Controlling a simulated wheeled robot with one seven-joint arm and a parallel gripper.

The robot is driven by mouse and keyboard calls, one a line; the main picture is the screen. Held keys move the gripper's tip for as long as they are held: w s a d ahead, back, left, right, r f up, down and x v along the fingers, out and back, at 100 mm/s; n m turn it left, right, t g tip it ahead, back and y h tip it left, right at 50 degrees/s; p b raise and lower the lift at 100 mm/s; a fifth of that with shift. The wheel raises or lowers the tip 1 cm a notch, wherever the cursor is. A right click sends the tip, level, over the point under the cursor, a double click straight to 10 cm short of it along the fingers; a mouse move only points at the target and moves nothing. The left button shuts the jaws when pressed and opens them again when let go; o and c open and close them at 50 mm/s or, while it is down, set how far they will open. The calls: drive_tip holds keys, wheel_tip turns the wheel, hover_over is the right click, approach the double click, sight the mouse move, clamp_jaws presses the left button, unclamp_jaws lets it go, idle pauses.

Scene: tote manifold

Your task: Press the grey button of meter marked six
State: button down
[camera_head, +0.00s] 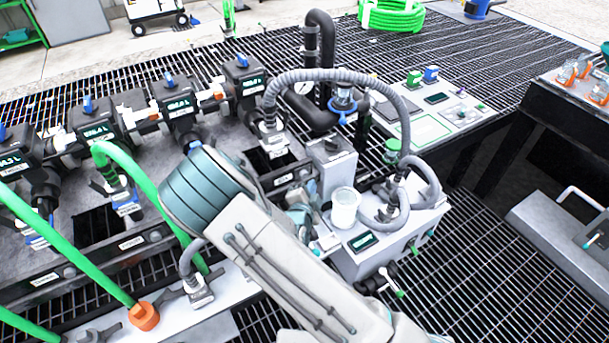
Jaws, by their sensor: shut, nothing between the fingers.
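Several black meters with lit green displays stand in a row along a pipe manifold. They are a far meter (244,84), a second meter (178,108), a third meter (96,134) and a near meter (12,163) cut by the left edge. Their markings are too small to read, so I cannot tell which is six. I cannot make out a grey button on any of them. My arm fills the lower middle, with its teal joint in front of the manifold's right part. My gripper is not visible; the arm may hide it.
Green hoses (62,243) cross the left side, and a grey corrugated hose (340,77) arches over the middle. A grey box with a small display (362,241) and a white cup (345,208) stands right of my arm. Open grating (490,270) lies at the lower right.

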drive_tip(key=shift+s+d+p, duration=0.3)
drive_tip(key=shift+s+d, duration=0.3)
drive_tip(key=shift+s, duration=0.25)
drive_tip(key=shift+s+d+p, duration=0.25)
drive_tip(key=shift+s+d, duration=0.3)
drive_tip(key=shift+s, duration=0.25)
drive_tip(key=shift+r, duration=0.1)
drive_tip(key=s+d+r+m+g+h+p, duration=0.45)
drive_tip(key=d+r+m, duration=0.55)
drive_tip(key=m, duration=0.6)
drive_tip(key=s+d+r+m+g+h+p, duration=0.1)
drive_tip(key=s+d+r+m+g+h, duration=0.3)
drive_tip(key=s+d+r+m+g, duration=0.9)
drive_tip(key=s+a+r+m+t+y+p, duration=0.2)
drive_tip(key=a+r+m+y, duration=0.2)
drive_tip(key=m, duration=1)
drive_tip(key=s+a+r+m+t+y+p, duration=0.2)
drive_tip(key=r+m+y, duration=0.5)
drive_tip(key=m, duration=0.8)
drive_tip(key=shift+s+a+r+m+t, duration=0.2)
drive_tip(key=shift+s+a+m+t, duration=0.1)
drive_tip(key=shift+s+a+t, duration=0.5)
